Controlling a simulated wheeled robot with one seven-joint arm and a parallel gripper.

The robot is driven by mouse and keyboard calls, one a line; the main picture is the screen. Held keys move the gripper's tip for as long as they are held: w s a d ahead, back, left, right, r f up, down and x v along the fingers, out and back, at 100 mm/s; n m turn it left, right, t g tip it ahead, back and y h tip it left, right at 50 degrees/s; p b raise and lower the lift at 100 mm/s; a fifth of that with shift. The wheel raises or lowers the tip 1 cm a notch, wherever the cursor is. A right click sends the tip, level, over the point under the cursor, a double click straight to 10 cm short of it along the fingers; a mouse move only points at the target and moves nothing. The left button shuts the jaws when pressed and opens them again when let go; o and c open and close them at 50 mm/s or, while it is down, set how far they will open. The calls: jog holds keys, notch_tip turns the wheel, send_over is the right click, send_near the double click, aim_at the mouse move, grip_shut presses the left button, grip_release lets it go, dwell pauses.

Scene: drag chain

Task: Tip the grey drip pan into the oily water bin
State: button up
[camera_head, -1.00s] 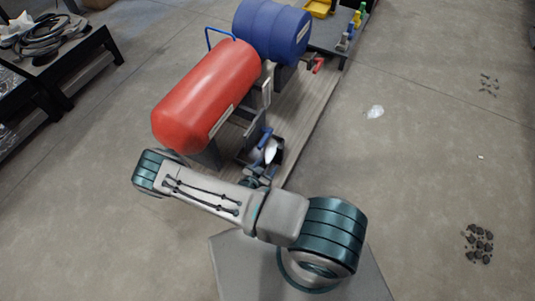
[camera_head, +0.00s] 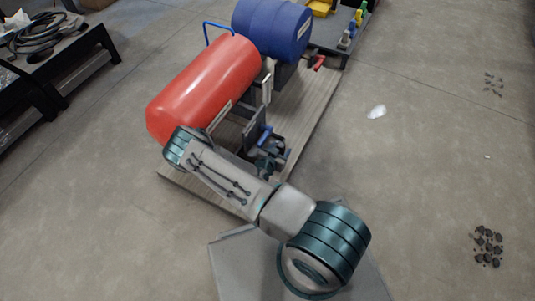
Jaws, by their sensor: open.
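My gripper (camera_head: 268,160) shows only in part, as small dark and teal pieces just past my forearm, low beside the red tank; its jaws are open. A dark grey upright panel or box side (camera_head: 253,127) with a blue part (camera_head: 265,135) stands right behind it. I cannot tell whether this is the oily water bin or the drip pan. No grey drip pan can be made out for certain; my arm hides part of this area.
A red tank (camera_head: 205,85) and a blue drum (camera_head: 272,30) lie on a wooden platform (camera_head: 310,100). A red tap (camera_head: 318,62) juts out by the drum. A dark bench (camera_head: 85,45) stands at left.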

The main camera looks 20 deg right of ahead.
jog(key=shift+w+d+f, duration=0.2)
jog(key=shift+w+d, duration=0.15)
grip_shut()
jog(key=shift+r, duration=0.15)
